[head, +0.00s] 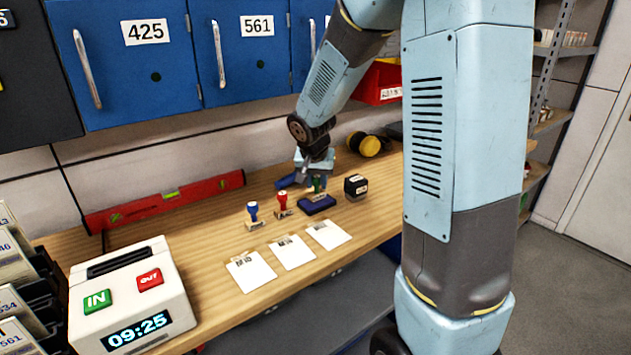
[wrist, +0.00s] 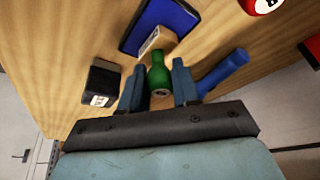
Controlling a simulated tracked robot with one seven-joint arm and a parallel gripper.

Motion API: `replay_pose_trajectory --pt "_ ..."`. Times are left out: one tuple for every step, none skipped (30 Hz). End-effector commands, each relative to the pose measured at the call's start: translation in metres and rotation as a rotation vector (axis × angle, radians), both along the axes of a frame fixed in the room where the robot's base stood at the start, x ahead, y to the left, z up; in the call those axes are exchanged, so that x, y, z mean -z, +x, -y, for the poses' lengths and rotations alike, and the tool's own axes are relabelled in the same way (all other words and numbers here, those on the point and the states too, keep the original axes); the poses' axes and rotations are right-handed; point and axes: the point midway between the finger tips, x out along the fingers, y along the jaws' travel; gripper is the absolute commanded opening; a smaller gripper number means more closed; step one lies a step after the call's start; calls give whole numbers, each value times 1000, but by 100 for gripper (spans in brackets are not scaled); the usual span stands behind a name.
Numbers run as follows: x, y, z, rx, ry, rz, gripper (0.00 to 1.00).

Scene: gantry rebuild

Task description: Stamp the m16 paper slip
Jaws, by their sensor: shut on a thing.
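My gripper (head: 317,181) is shut on the green-handled stamp (wrist: 158,76); its fingers (wrist: 158,88) sit on either side of the handle. The stamp's wooden base (wrist: 155,40) points away from the gripper, beside or over the dark blue ink pad (head: 317,204), which also shows in the wrist view (wrist: 185,18). I cannot tell whether they touch. Three white paper slips lie in a row near the bench's front edge: left (head: 251,272), middle (head: 292,252) and right (head: 328,235). Their print is too small to read, so I cannot tell which is m16.
A blue-handled stamp (head: 253,212) and a red-handled stamp (head: 283,203) stand left of the pad. A time clock (head: 128,292) and red level (head: 165,203) are farther left. A blue cylinder (wrist: 223,72) lies beside my gripper.

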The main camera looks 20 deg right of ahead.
Motion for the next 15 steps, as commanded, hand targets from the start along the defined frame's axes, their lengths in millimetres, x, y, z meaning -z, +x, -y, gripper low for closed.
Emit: replay_pose_trajectory --pt "1 0 0 0 0 0 11" --pt "1 0 0 0 0 0 11" --pt "1 0 0 0 0 0 11" --pt "2 0 0 0 0 0 11" --pt "2 0 0 0 0 0 11" --pt "2 0 0 0 -1 0 11" --pt "3 0 0 0 -1 0 11" --pt "3 0 0 0 -1 0 11" --pt "3 0 0 0 -1 0 11" --pt "4 0 0 0 -1 0 11" --pt "4 0 0 0 -1 0 11" --pt "4 0 1 0 -1 0 11" --pt "5 0 1 0 -1 0 11" --pt "5 0 1 0 -1 0 11" --pt "5 0 1 0 -1 0 11"
